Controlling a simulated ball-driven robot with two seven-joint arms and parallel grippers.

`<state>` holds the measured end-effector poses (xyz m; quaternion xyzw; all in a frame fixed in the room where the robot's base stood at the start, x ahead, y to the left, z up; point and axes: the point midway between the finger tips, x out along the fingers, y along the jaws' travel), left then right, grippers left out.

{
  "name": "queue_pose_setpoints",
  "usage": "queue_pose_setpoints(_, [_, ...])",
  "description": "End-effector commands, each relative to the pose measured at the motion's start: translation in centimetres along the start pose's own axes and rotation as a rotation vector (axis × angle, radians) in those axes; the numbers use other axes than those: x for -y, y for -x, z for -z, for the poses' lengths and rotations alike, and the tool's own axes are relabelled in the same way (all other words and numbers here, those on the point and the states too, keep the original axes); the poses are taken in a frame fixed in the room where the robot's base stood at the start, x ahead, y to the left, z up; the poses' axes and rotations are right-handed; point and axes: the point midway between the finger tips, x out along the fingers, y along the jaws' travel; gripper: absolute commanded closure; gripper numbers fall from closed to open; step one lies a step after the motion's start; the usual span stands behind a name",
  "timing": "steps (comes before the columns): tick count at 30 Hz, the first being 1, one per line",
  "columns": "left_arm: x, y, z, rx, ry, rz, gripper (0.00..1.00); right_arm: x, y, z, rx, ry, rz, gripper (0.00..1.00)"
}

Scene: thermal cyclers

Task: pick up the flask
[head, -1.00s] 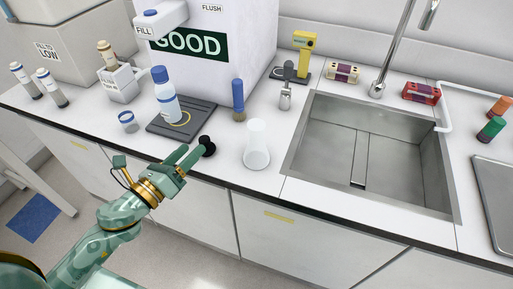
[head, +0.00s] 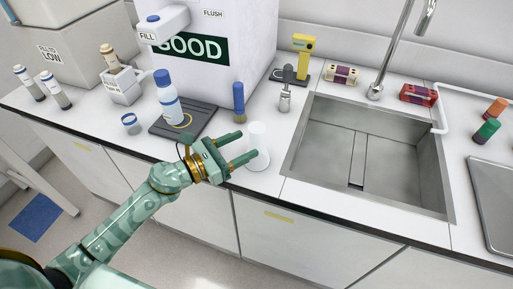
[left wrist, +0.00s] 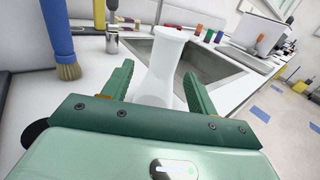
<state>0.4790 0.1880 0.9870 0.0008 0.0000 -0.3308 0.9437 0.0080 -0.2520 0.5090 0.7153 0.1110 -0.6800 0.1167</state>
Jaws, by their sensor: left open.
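The flask (head: 257,134) is a pale translucent vessel, narrow at the neck and wider at the base. It stands upright on the white counter left of the sink. My left gripper (head: 250,148) is open, with its fingers pointing at the flask's lower part. In the left wrist view the flask (left wrist: 163,68) rises between and beyond the two open fingers (left wrist: 160,82). I cannot tell whether the fingers touch it. My right gripper is not in view.
A blue brush (head: 239,102) stands close behind left of the flask. A white bottle with a blue cap (head: 170,98) stands on a dark pad. The steel sink (head: 300,140) lies to the right. The counter's front edge runs below the gripper.

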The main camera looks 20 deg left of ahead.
Motion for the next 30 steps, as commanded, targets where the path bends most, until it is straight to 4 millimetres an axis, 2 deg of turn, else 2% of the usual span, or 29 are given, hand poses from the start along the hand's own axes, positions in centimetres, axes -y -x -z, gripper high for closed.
queue_pose_setpoints(6, [0.4, -3.6, 0.1, 0.004, 0.001, -0.001, 0.42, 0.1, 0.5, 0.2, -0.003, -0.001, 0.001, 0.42])
queue_pose_setpoints(9, [0.4, -4.6, 0.2, 0.002, 0.0, -0.001, 0.42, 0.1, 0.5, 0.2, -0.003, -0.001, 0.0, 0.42])
queue_pose_setpoints(16, [0.4, -4.8, 0.4, 0.0, 0.001, -0.001, 0.42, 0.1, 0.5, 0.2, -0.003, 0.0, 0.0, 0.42])
queue_pose_setpoints(17, [0.4, -4.8, 0.4, 0.0, 0.001, -0.001, 0.44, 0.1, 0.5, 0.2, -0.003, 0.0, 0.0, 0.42])
queue_pose_setpoints(21, [0.4, -4.8, 0.4, 0.0, 0.001, -0.001, 0.83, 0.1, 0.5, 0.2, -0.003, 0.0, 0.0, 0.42])
queue_pose_setpoints(22, [0.4, -4.8, 0.4, 0.0, 0.001, -0.001, 0.89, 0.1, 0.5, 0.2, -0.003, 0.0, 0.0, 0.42])
queue_pose_setpoints(30, [0.4, -4.8, 0.3, 0.001, 0.001, -0.001, 0.9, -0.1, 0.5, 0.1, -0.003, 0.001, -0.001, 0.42])
